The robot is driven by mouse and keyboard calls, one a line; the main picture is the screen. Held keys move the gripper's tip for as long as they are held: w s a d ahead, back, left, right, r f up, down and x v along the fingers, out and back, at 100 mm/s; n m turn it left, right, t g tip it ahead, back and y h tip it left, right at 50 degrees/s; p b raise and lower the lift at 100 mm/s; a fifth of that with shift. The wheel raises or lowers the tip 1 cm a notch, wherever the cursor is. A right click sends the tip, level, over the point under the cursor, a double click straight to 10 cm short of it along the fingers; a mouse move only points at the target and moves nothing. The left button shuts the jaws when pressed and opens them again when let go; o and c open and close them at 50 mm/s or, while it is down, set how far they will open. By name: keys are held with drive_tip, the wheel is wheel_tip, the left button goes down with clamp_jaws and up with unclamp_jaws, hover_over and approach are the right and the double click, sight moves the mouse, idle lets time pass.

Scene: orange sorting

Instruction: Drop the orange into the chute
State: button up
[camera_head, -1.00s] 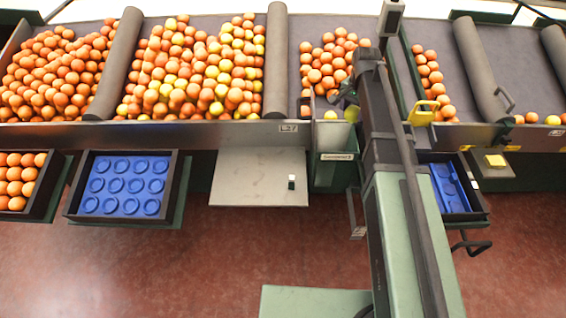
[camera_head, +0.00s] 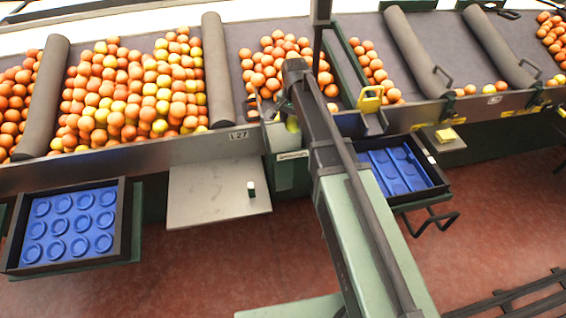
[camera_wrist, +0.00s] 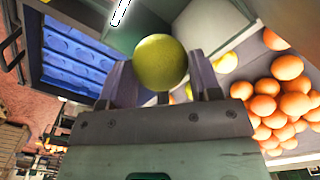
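My gripper (camera_wrist: 160,88) is shut on a yellow-green orange (camera_wrist: 160,62), which sits between the two fingers in the wrist view. In the head view my arm hides most of the gripper, and a small part of the fruit (camera_head: 292,124) shows at the arm's left side. A green box with a pale label (camera_head: 285,174), which looks like the chute, stands just below it at the conveyor's front edge. Its opening is mostly hidden. In the wrist view a grey, open-topped compartment (camera_wrist: 208,22) lies just beyond the held orange.
Oranges (camera_head: 270,62) lie in a pile on the belt behind the box. Blue-lined trays (camera_head: 20,262) (camera_head: 440,184) hang on both sides.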

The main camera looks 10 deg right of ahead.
drive_tip(key=o, duration=0.5)
drive_tip(key=shift+o, duration=0.2)
wheel_tip(320, 180, up, 11)
drive_tip(key=p, duration=1)
drive_tip(key=shift+p, duration=0.35)
drive_tip(key=s+n, duration=0.8)
drive_tip(key=s, duration=1.5)
